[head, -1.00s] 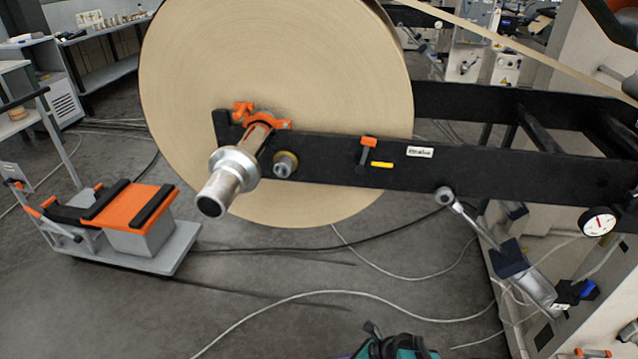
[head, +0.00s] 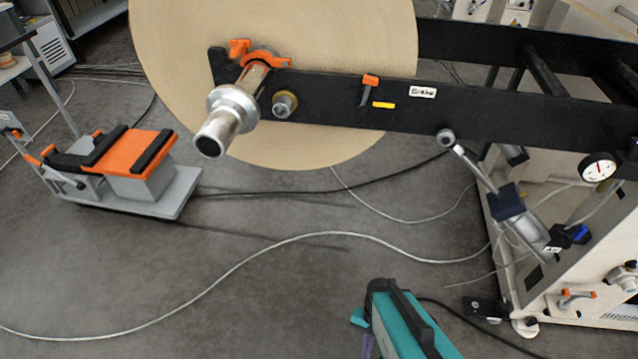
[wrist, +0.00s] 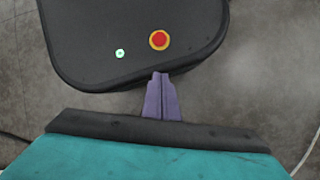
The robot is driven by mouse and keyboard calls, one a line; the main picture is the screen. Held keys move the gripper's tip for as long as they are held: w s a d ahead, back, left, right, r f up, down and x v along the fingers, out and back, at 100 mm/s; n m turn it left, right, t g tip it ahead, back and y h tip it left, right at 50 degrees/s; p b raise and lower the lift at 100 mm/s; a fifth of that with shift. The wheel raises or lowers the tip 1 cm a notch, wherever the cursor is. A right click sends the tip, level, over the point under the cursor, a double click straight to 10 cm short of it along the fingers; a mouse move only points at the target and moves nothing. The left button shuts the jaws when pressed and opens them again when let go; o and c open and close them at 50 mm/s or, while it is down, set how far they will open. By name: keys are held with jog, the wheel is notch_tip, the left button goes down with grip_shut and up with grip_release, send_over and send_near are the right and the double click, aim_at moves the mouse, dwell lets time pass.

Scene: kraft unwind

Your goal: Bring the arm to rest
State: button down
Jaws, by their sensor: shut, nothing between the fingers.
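My teal arm (head: 402,325) shows at the bottom of the head view, right of the middle, over bare floor. The purple fingers of my gripper (wrist: 161,76) lie together in the wrist view, shut and empty. In that view they point at my own dark base, which carries a red button with a yellow ring and a small green light. In the head view only a bit of purple shows beside the teal part. My gripper touches nothing that I can see.
A large kraft paper roll (head: 270,70) sits on a metal shaft (head: 228,120) in a black frame (head: 490,112). An orange-topped cart (head: 130,160) stands at left. A pneumatic cylinder (head: 510,205) hangs at right. Cables cross the floor. The floor at lower left is open.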

jog(key=shift+s+d+r+n+h, duration=0.15)
jog(key=shift+d+n, duration=0.25)
jog(key=shift+n, duration=0.45)
jog(key=shift+s+d+f+n+h, duration=0.1)
jog(key=shift+d+n+h, duration=0.2)
jog(key=shift+n, duration=0.6)
jog(key=shift+s+d+r+n+h, duration=0.1)
jog(key=shift+d+n, duration=0.35)
jog(key=shift+n, duration=0.4)
